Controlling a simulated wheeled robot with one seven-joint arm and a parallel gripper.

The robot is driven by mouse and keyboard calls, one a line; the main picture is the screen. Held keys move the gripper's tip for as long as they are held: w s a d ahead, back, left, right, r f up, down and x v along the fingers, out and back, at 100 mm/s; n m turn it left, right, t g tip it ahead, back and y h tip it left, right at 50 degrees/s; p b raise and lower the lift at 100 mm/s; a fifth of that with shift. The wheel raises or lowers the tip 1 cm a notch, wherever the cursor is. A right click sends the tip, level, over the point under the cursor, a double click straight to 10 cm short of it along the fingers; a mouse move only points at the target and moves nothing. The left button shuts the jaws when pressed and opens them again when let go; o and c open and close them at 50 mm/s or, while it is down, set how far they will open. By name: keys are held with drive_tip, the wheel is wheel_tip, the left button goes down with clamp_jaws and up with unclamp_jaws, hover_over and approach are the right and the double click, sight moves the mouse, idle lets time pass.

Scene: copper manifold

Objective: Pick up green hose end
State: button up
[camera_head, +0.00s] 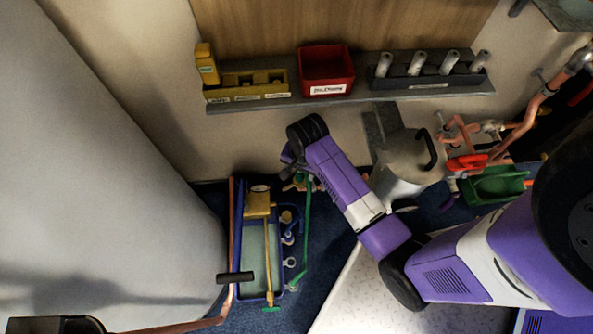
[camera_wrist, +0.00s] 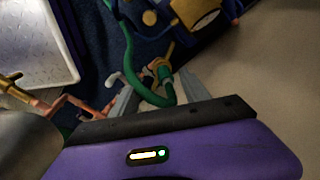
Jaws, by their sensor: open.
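The green hose (camera_head: 307,222) runs along the right side of a blue-framed cart in the head view, its upper end close to my gripper (camera_head: 290,168). In the wrist view the green hose (camera_wrist: 134,75) bends into a loop, and its end (camera_wrist: 165,76) with a fitting shows near the fingertips. My gripper (camera_wrist: 156,86) is open, with one grey finger on each side of the hose's curved part. I cannot tell whether either finger touches it. In the head view my wrist largely hides the fingers.
The blue-framed cart (camera_head: 241,285) carries yellow parts. A copper pipe (camera_head: 231,215) runs along its left side. A silver tank (camera_head: 400,160) and copper pipework (camera_head: 535,108) stand to the right. A wall shelf (camera_head: 350,99) holds a red bin (camera_head: 326,66) above my gripper.

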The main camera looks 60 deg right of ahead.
sight(300, 172)
drive_tip(key=shift+w+d+m+g+y+b, duration=0.2)
drive_tip(key=shift+w+d+m+g, duration=0.15)
drive_tip(key=shift+w+d, duration=0.25)
drive_tip(key=shift+w+d+m+g+y+b, duration=0.1)
drive_tip(key=shift+w+d+m+g+b, duration=0.2)
drive_tip(key=shift+d, duration=0.35)
drive_tip(key=shift+f, duration=0.15)
drive_tip(key=f+b, duration=0.1)
drive_tip(key=f, duration=0.1)
drive_tip(key=f+b, duration=0.1)
drive_tip(key=f, duration=0.2)
drive_tip(key=f+b, duration=0.1)
drive_tip(key=f, duration=0.1)
drive_tip(key=shift+d+f, duration=0.2)
drive_tip(key=shift+d, duration=0.2)
drive_tip(key=shift+r, duration=0.1)
clamp_jaws()
